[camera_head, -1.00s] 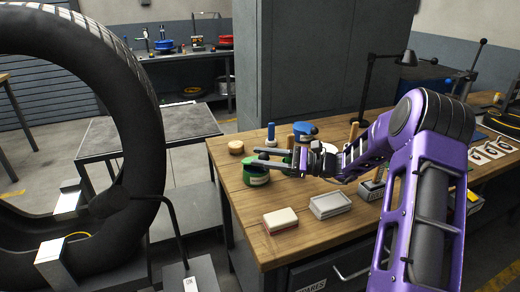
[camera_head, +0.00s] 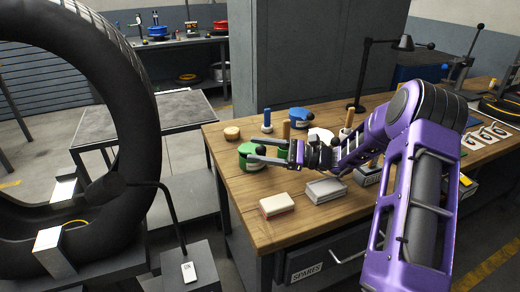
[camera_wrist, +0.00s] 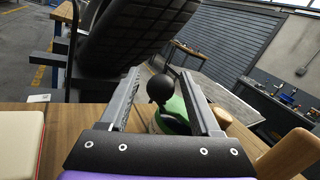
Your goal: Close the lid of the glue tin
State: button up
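The green tin (camera_head: 247,163), which I take for the glue tin, stands near the left edge of the wooden workbench. Its green top and a round black knob (camera_wrist: 159,88) show in the wrist view, where the green part (camera_wrist: 172,118) lies between and beyond my fingers. How far the lid stands open is not clear. My gripper (camera_head: 256,152) is open at the tin, reaching in from the right. In the wrist view its two fingers are spread on either side of the knob, with gaps on both sides. Part of the tin is hidden by the fingers.
A wooden disc (camera_head: 232,133), a blue-topped tin (camera_head: 301,118) and upright wooden handles stand behind. A red-and-white block (camera_head: 277,205) and a grey box (camera_head: 326,189) lie in front. A large tyre (camera_head: 140,130) is left of the bench. Bare wood lies left of the block.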

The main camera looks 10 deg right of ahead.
notch_tip(320, 180, up, 10)
jog(key=shift+r+p, duration=0.1)
jog(key=shift+p, duration=0.8)
